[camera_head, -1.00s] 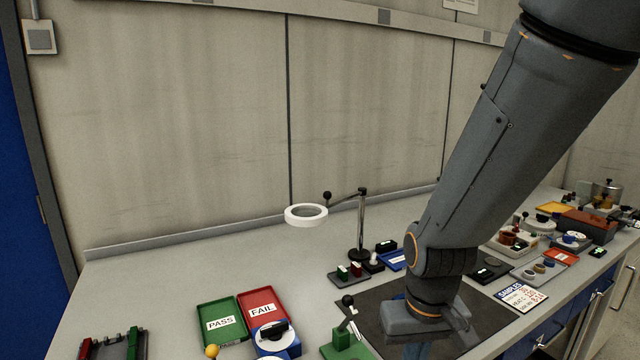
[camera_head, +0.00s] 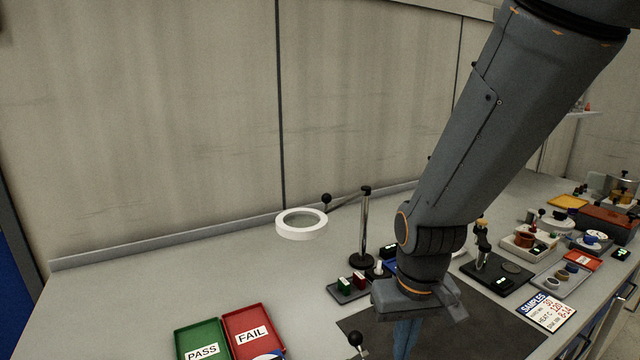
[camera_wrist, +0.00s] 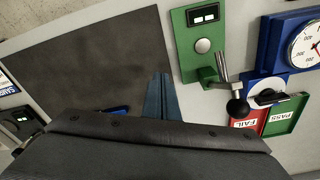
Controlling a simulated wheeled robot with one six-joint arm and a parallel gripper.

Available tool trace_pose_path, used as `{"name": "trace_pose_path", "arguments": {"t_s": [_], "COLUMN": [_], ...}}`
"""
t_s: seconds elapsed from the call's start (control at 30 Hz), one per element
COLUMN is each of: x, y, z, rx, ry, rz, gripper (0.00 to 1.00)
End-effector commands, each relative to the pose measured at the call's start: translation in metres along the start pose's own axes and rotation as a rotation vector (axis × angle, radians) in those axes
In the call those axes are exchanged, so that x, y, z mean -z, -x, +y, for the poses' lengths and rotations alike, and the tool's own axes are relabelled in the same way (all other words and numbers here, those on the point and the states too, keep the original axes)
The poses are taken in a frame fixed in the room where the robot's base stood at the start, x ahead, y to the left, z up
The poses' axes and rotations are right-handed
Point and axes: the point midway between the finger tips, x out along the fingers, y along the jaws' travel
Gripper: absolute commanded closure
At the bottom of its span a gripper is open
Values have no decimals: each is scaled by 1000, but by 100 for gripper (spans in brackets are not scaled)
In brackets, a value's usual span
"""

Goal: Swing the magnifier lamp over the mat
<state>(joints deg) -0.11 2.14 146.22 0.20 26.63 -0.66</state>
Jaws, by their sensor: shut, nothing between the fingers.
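The magnifier lamp's white ring head (camera_head: 302,223) hangs at the left end of its arm, over bare bench left of the mat. A black ball knob (camera_head: 326,198) sits beside the ring, and the dark post (camera_head: 365,225) stands behind the mat. The dark grey mat (camera_head: 365,325) lies at the front of the bench and also shows in the wrist view (camera_wrist: 90,50). My gripper (camera_head: 405,340) points down over the mat, apart from the lamp. In the wrist view its blue fingers (camera_wrist: 161,98) are together and empty.
Green PASS (camera_head: 202,340) and red FAIL (camera_head: 254,332) trays lie front left. A green fixture with a black-knobbed lever (camera_wrist: 205,45) stands beside the mat. Small blocks in a rack (camera_head: 350,287) sit near the post. Sample trays crowd the right. Bench left of the lamp is clear.

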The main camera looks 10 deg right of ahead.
Motion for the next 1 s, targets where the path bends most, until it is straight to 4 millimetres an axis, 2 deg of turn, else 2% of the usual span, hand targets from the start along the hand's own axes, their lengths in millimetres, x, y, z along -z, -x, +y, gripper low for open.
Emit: {"name": "trace_pose_path", "arguments": {"t_s": [0.07,0.13,0.27,0.4,0.5,0.6,0.7,0.8,0.9,1.0], "x": [16,40,110,191,240,277,302,318,325,328], "y": [7,19,58,115,159,199,233,256,269,274], "z": [-2,-6,-20,-44,-64,-82,-98,-109,-114,-116], "rx": [5,13,42,89,124,154,177,193,201,204], "ry": [22,65,198,389,532,663,772,852,896,914], "rz": [7,17,47,89,127,165,200,225,240,245], "gripper": [100,100,100,100,100,100,100,100,100,100]}}
